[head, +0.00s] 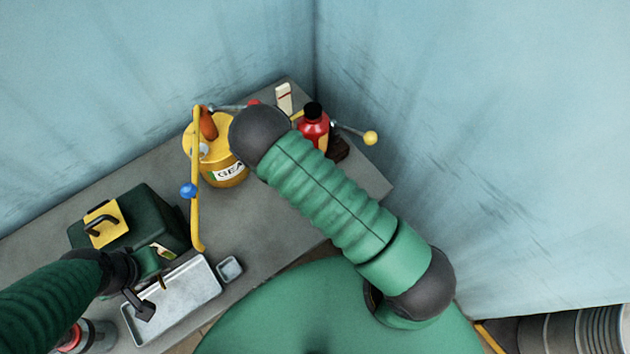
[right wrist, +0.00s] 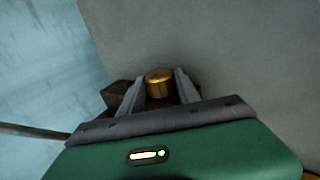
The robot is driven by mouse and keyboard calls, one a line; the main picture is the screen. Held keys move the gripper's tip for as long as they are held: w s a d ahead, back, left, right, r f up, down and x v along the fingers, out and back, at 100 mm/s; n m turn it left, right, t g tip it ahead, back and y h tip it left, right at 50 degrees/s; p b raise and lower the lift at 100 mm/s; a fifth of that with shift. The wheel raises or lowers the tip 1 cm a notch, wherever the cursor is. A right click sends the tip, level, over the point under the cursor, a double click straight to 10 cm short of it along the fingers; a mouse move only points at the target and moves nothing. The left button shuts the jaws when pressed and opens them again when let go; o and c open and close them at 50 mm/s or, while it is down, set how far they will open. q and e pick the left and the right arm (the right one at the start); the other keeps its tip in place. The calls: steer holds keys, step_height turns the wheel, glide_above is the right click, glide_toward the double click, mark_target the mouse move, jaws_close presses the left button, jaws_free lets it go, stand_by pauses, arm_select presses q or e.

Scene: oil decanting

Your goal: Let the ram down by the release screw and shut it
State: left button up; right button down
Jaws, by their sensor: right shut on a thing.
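In the right wrist view, a round brass screw head (right wrist: 159,82) sits between the two grey fingers of my right gripper (right wrist: 160,92), which is shut on it. A dark brown block-like body (right wrist: 117,94) lies just behind and beside the screw. In the head view my right arm hides the right gripper and the screw; a dark brown part (head: 338,150) shows beside a red bottle. The ram itself cannot be made out. My left gripper (head: 150,293) is over the metal tray at the left; its finger opening is unclear.
The grey bench holds a yellow gear-oil can (head: 222,172), a red bottle (head: 314,130) with black cap, a dark green box (head: 140,215), a metal tray (head: 205,292) and a small grey dish (head: 229,269). A yellow-balled lever (head: 370,138) sticks out right. Walls close the back.

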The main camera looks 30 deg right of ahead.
stand_by(0.3)
steer(key=c, duration=0.9)
jaws_free()
steer(key=shift+s+a, duration=0.1)
steer(key=shift+o, duration=0.2)
steer(key=shift+f, duration=0.1)
